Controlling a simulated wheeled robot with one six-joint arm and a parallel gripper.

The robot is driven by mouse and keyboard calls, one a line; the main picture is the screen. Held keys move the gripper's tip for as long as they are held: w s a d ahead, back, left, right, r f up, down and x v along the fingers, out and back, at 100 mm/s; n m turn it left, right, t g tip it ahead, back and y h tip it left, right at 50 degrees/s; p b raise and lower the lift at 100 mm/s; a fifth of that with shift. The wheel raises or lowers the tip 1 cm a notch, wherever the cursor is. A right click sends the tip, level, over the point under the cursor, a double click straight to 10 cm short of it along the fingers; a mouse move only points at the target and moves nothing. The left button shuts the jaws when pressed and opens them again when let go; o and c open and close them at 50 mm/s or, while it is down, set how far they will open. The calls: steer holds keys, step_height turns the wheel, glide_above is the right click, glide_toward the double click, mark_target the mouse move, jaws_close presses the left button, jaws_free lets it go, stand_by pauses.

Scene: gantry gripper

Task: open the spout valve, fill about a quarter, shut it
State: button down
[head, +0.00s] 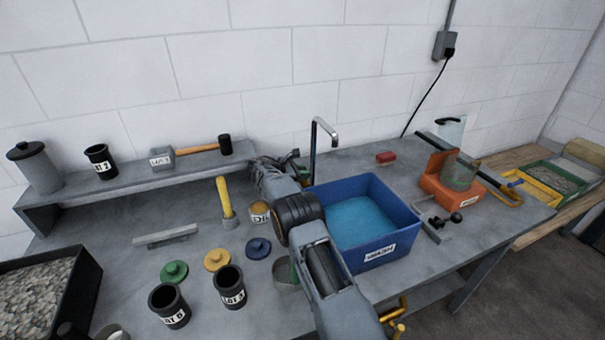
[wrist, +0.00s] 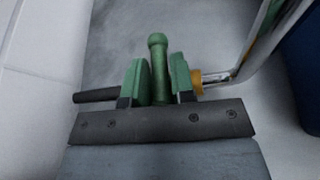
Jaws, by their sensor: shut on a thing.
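The chrome spout (head: 314,145) rises behind the blue tub and hooks over to the right in the head view. In the wrist view its pipe (wrist: 262,42) runs up at the right, with a brass-coloured collar (wrist: 197,82) at its lower side. My gripper (wrist: 157,82) is shut on a green round-ended valve handle (wrist: 157,48), which stands between its two green fingers. A black rod (wrist: 96,96) sticks out to the left of the fingers. In the head view my gripper (head: 278,165) is beside the spout's base, and my arm hides the handle.
The blue tub (head: 398,222) of blue water stands right of my arm. An orange holder (head: 437,184) with a clear vessel (head: 460,172) is further right. Dark labelled cups (head: 230,290), coloured lids (head: 217,260) and a yellow-handled tool (head: 224,197) stand left. A raised shelf (head: 130,178) runs along the wall.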

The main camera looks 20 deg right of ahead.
steer(key=shift+m+g, duration=0.3)
steer(key=c, duration=1.1)
jaws_free()
steer(key=b+v, duration=0.1)
steer(key=v, duration=0.6)
steer(key=shift+a, duration=0.25)
steer(key=shift+r, duration=0.2)
